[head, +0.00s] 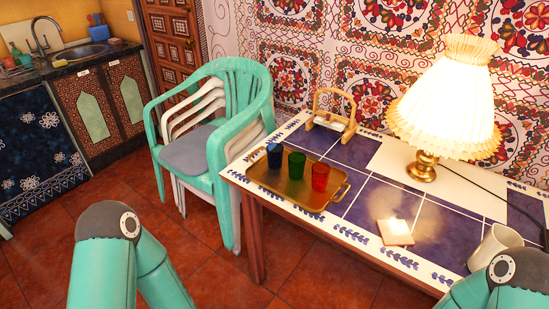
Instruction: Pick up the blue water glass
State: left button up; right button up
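The blue water glass (274,156) stands upright at the left end of a brass-coloured tray (325,203) on the tiled table (374,207). A green glass (297,165) and a red glass (320,176) stand in a row to its right on the same tray. Parts of my two arms show at the bottom left and bottom right corners. Neither of my grippers is in the picture, and nothing of mine is near the glasses.
A lit lamp (447,105), a cream mug (493,247), a small square tile (395,232) and a wooden-handled holder (332,117) are on the table. Stacked green and white chairs (232,112) stand close left of it. The floor (190,257) before the table is clear.

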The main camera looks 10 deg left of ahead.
aim_at(274, 150)
jog(key=u, duration=0.4)
jog(key=k, duration=1.1)
jog(key=u, duration=1.1)
jog(key=i, duration=1.35)
jog(key=z, duration=0.35)
jog(key=i, duration=1.1)
jog(key=z, duration=1.05)
jog(key=i, duration=0.5)
jog(key=z, duration=0.35)
jog(key=k, duration=0.9)
jog(key=z, duration=0.15)
jog(key=i, duration=0.35)
jog(key=z, duration=0.05)
